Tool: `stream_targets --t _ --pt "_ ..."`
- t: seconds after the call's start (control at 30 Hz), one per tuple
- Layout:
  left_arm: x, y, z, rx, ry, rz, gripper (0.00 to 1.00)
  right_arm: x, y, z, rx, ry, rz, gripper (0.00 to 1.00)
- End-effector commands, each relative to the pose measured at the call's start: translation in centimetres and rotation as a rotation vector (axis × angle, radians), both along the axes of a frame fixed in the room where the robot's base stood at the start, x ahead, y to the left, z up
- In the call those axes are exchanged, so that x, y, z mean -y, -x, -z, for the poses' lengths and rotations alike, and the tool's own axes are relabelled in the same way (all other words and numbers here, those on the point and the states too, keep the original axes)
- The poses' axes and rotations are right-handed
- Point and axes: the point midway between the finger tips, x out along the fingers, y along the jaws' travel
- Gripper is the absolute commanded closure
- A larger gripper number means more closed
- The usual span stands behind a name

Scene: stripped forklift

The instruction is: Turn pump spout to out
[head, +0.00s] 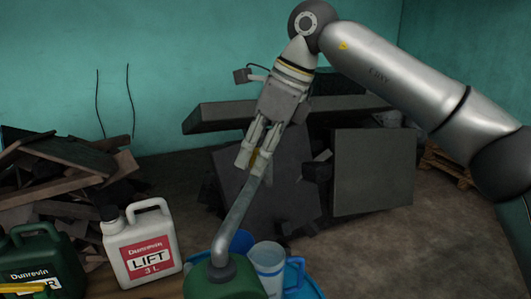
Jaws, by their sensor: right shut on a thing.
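The pump spout (236,213) is a bent grey tube. It rises from a dark collar on top of a green container (226,287) at the bottom centre and leans up to the right. My right gripper (251,164) reaches down from the upper right and is shut on the upper end of the spout. The fingers partly hide that end. The lower part of the green container is cut off by the frame. My left gripper is not in view.
A clear measuring jug (268,262) and a blue vessel (241,241) stand close beside the spout. A white LIFT canister (143,246) and a dark green canister (40,263) stand left. Dark panels (373,170) and scrap wood (60,180) lie behind.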

Motion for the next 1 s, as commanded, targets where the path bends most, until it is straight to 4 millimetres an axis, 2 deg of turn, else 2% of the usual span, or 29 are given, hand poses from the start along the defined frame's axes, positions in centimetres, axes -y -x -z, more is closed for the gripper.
stream_targets --t 0.43,0.47,0.6,0.9,1.0 --pt "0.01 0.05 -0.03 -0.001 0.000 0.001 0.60 0.00 -0.10 -0.32 0.004 -0.002 0.013 1.00" --pt "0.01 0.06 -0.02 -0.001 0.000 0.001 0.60 0.00 -0.10 -0.32 0.004 -0.002 0.013 0.65" --pt "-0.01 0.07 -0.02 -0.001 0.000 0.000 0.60 -0.04 -0.07 -0.23 0.003 -0.001 0.011 0.47" --pt "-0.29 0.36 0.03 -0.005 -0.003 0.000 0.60 -0.10 0.00 -0.15 0.001 0.000 0.008 0.47" --pt "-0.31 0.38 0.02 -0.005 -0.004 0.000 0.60 0.08 0.03 -0.68 0.002 -0.001 0.008 0.47"
